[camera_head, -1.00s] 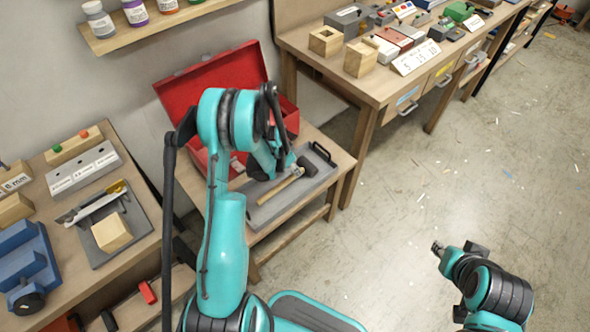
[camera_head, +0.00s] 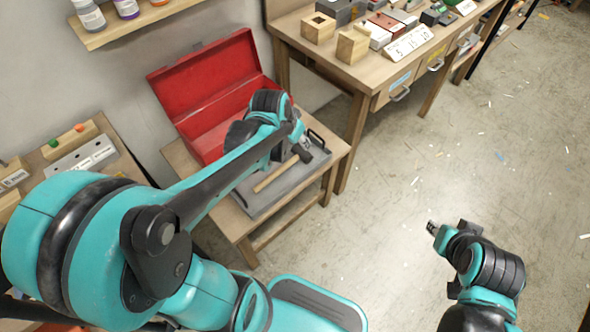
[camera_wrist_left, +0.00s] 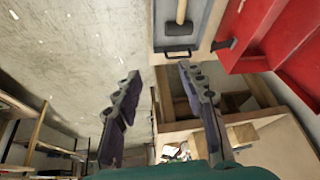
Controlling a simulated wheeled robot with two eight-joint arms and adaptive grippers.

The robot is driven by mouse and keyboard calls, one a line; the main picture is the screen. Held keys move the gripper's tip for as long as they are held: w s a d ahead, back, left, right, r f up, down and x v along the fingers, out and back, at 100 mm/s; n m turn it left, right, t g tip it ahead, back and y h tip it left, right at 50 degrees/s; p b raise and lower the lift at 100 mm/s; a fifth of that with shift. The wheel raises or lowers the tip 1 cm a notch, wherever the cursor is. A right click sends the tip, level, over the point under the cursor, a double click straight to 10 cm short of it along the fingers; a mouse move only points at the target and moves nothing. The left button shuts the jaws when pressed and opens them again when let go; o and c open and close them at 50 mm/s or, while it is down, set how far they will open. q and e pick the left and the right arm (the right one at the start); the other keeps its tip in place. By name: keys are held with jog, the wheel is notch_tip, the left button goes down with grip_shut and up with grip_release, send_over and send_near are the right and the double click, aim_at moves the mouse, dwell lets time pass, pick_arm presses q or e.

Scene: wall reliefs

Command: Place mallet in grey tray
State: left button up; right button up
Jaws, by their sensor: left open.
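The mallet, with a wooden handle (camera_head: 272,179) and dark head, lies in the grey tray (camera_head: 262,206) on a small wooden table. My left gripper (camera_head: 305,143) is over the tray's far right end, close to the mallet head; my arm partly covers it. In the left wrist view its two fingers (camera_wrist_left: 159,70) are apart with nothing between them. There the mallet (camera_wrist_left: 181,16) and the tray (camera_wrist_left: 204,14) show at the top, beyond the fingertips. My right gripper (camera_head: 433,228) is over the floor at the right, too small to tell its opening.
An open red toolbox (camera_head: 205,85) stands behind the tray on the same table (camera_head: 245,226). A workbench (camera_head: 350,72) with blocks is at the back right. Another bench (camera_head: 112,145) is at the left, partly hidden by my arm.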

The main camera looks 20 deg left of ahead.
pick_arm(q)
jog(key=s+d+r+n+t, duration=0.1)
jog(key=s+d+r, duration=0.1)
jog(key=s, duration=0.4)
jog(key=s+d+r+n+t, duration=0.1)
jog(key=s+d+r, duration=0.2)
jog(key=s, duration=0.4)
jog(key=shift+d, duration=0.4)
dwell(0.4)
